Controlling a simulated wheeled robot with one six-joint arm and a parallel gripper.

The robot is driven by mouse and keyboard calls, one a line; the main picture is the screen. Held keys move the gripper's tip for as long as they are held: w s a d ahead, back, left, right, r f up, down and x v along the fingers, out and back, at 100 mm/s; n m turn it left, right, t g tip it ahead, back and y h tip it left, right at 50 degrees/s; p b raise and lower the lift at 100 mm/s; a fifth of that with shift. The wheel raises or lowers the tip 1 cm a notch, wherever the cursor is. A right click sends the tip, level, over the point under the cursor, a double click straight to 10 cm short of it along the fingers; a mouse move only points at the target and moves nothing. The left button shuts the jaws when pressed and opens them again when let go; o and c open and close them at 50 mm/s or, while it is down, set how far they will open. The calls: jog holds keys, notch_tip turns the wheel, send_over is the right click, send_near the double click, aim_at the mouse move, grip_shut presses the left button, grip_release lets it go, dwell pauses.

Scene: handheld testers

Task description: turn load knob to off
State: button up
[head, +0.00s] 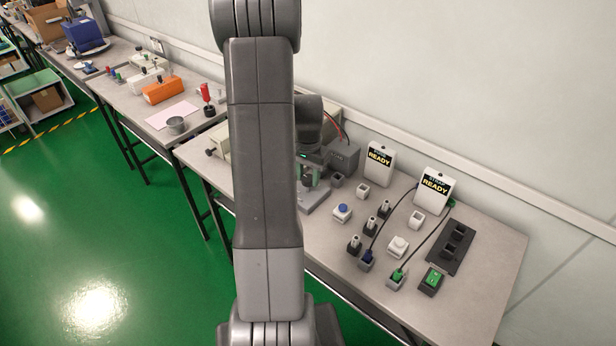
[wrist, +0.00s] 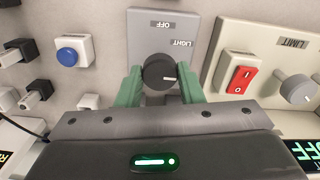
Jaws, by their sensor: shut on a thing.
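A dark round knob (wrist: 160,72) stands on a grey plate (wrist: 146,45) in the wrist view. Its white pointer mark points to the right in the picture. The plate carries the words OFF and LIGHT, both upside down; OFF is at the far edge and LIGHT just beyond the knob to the right. No LOAD label is readable. My gripper (wrist: 160,82) has its green fingers on both sides of the knob and is shut on it. In the head view my gripper (head: 313,173) is partly hidden by my arm, and the knob cannot be made out.
Right of the plate, a cream box (wrist: 267,45) marked LIMIT has a red rocker switch (wrist: 240,74) and a grey knob (wrist: 297,89). A blue button (wrist: 72,51) is to the left. Two READY testers (head: 381,163) and cabled sockets stand on the bench (head: 480,285).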

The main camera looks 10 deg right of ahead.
aim_at(308, 178)
jog(key=n+b, duration=0.1)
jog(key=n, duration=0.3)
jog(key=shift+n, duration=0.3)
jog(key=n, duration=0.4)
jog(key=shift+n, duration=0.3)
jog(key=n+b, duration=0.1)
jog(key=n, duration=0.3)
jog(key=shift+n, duration=2.5)
jog(key=o, duration=1)
jog(key=shift+r, duration=0.15)
notch_tip(308, 178, up, 14)
jog(key=shift+f, duration=0.2)
